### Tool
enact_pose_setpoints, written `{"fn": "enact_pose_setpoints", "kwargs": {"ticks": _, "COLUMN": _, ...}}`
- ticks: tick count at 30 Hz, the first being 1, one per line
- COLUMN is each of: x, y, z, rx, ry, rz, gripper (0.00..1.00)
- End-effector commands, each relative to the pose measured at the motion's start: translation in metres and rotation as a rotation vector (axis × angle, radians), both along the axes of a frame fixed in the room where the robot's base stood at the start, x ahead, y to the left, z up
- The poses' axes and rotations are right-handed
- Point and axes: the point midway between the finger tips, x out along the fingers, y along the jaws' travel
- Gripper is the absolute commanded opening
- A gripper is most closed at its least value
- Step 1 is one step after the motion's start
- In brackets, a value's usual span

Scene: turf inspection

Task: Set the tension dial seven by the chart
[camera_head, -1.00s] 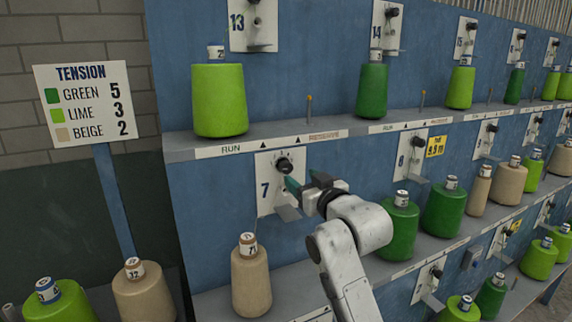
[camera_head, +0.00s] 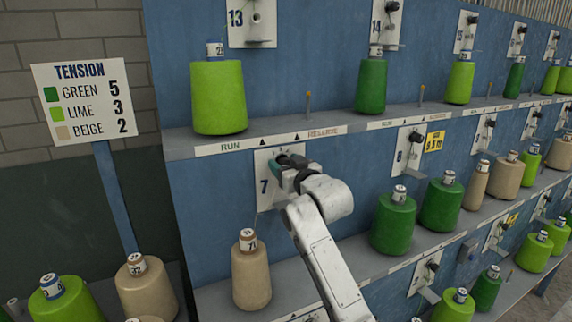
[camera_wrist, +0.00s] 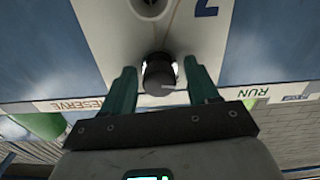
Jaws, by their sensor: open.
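The tension chart (camera_head: 86,101) at the left of the head view reads green 5, lime 3, beige 2. Plate seven (camera_head: 266,187) is a white panel on the blue wall, marked 7. Its black dial (camera_wrist: 158,74) shows in the wrist view between the two green fingers of my gripper (camera_wrist: 162,90). The fingers are apart, one on each side of the dial, with a gap on both sides. In the head view my gripper (camera_head: 290,163) covers the dial, so its setting is hidden. A beige cone (camera_head: 251,272) stands on the shelf below plate seven.
A lime cone (camera_head: 218,97) stands on the upper shelf, whose edge (camera_head: 204,150) runs just above plate seven. Green cones (camera_head: 393,222) stand right of my arm. Plate eight (camera_head: 408,150) has a yellow tag (camera_head: 434,141) beside it.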

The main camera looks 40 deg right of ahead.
Motion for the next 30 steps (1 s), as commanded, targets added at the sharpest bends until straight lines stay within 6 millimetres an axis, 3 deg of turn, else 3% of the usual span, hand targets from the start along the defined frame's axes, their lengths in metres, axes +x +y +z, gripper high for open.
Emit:
{"fn": "enact_pose_setpoints", "kwargs": {"ticks": 2, "x": -0.0001, "y": 0.0000, "z": 0.0000, "rx": 0.000, "ry": 0.000, "rz": 0.000, "gripper": 0.55}}
{"fn": "enact_pose_setpoints", "kwargs": {"ticks": 18, "x": -0.0003, "y": 0.0000, "z": 0.0002, "rx": 0.000, "ry": 0.000, "rz": 0.000, "gripper": 0.04}}
{"fn": "enact_pose_setpoints", "kwargs": {"ticks": 30, "x": -0.0001, "y": 0.0007, "z": 0.0008, "rx": 0.089, "ry": -0.027, "rz": 0.001, "gripper": 0.04}}
